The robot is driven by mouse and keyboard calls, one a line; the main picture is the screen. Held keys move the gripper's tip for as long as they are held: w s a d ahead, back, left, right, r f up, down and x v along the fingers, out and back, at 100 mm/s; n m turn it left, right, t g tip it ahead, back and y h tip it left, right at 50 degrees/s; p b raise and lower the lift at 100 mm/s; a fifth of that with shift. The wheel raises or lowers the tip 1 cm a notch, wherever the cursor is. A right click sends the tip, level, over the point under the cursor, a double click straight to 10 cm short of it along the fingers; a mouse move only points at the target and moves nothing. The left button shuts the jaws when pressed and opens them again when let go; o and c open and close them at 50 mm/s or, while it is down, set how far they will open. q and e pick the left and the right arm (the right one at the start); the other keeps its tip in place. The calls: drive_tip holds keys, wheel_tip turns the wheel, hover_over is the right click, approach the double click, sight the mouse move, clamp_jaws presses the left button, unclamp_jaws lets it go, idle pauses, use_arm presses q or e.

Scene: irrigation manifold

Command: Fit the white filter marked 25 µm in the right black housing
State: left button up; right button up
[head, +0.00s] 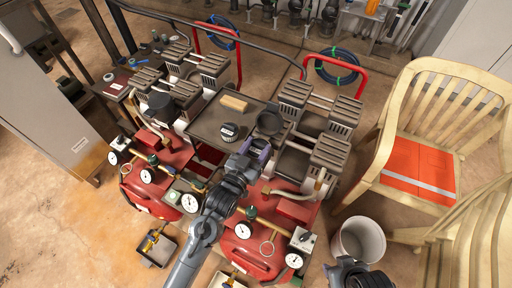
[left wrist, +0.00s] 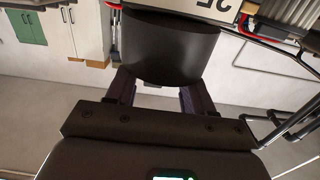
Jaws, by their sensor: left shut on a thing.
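My left gripper (head: 258,146) is over the right-hand red machine, beside a round black cup-like part (head: 270,124). In the left wrist view, my left gripper (left wrist: 154,95) is shut on a black cylinder (left wrist: 168,48), which looks like that part. I cannot tell whether it is the right housing. A small round dark-and-white piece (head: 230,131) stands on the grey tray (head: 206,124); its marking is too small to read. A black round part (head: 186,93) sits on the left-hand machine. Part of my right arm, with the gripper (head: 345,270), shows at the bottom; its fingers are unclear.
A tan block (head: 234,103) lies on the tray. Ribbed grey cylinder heads (head: 330,153) and red hoop handles (head: 350,59) rise around it. Gauges (head: 243,230) line the front. A white bucket (head: 360,240) and a wooden chair (head: 408,118) stand at the right.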

use_arm(q)
drive_tip(key=shift+f, duration=0.1)
drive_tip(key=o, duration=1.3)
drive_tip(key=shift+r+p, duration=0.4)
wheel_tip(320, 180, up, 4)
drive_tip(key=p, duration=0.4)
drive_tip(key=shift+r+p, duration=1.15)
drive_tip(key=shift+p, duration=0.3)
